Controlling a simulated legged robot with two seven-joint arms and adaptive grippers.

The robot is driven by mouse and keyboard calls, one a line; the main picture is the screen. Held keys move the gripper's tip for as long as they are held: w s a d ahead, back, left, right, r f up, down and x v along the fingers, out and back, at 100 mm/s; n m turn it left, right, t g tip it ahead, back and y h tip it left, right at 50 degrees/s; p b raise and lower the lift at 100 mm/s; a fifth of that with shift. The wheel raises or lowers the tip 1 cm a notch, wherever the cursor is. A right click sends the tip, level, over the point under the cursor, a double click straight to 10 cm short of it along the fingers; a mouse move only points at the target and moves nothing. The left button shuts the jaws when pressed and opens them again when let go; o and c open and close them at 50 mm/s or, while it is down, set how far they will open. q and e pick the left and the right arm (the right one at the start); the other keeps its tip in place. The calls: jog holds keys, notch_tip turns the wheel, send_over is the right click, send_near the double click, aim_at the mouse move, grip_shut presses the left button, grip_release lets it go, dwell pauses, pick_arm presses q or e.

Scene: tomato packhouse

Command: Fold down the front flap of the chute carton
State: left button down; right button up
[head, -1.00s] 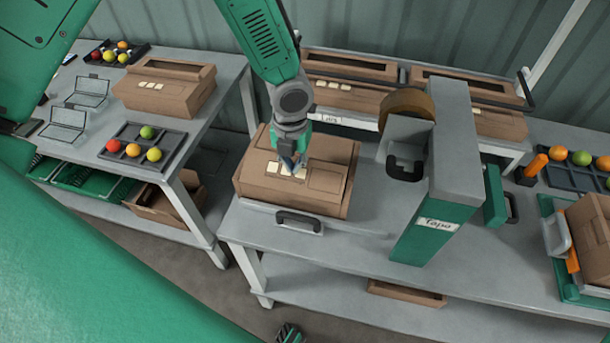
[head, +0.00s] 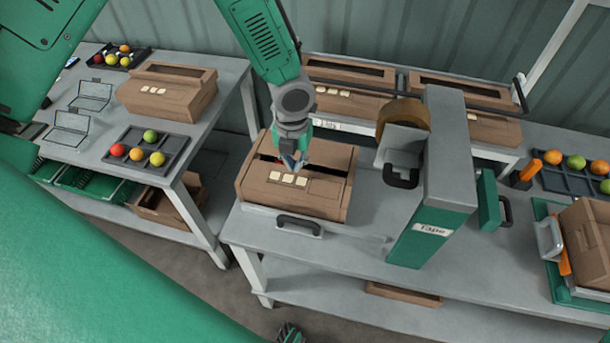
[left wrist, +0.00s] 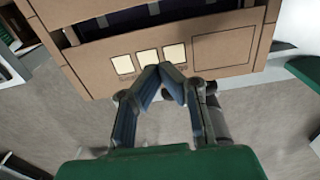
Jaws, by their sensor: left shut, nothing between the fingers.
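The chute carton (head: 340,165) sits on the bench left of the tape machine. Its front flap (head: 320,188), with three pale labels and a printed outline, lies low, roughly flat. A dark gap runs behind it, before the back part of the top. The left wrist view shows the flap (left wrist: 221,50) and the dark opening beyond it. My left gripper (head: 291,166) is shut and empty, fingertips together, at the flap's labels near the gap. Its fingertips (left wrist: 160,70) overlap the labels in the wrist view; I cannot tell whether they touch.
The tape machine (head: 435,190) stands close to the carton's right. A black handle (head: 298,224) is in front of the carton. Behind are more cartons on a rack (head: 345,128). A side bench (head: 75,150) at left holds a carton and fruit trays.

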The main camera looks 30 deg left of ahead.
pick_arm(q)
jog(key=shift+r, duration=2.5)
jog(key=shift+f, duration=0.1)
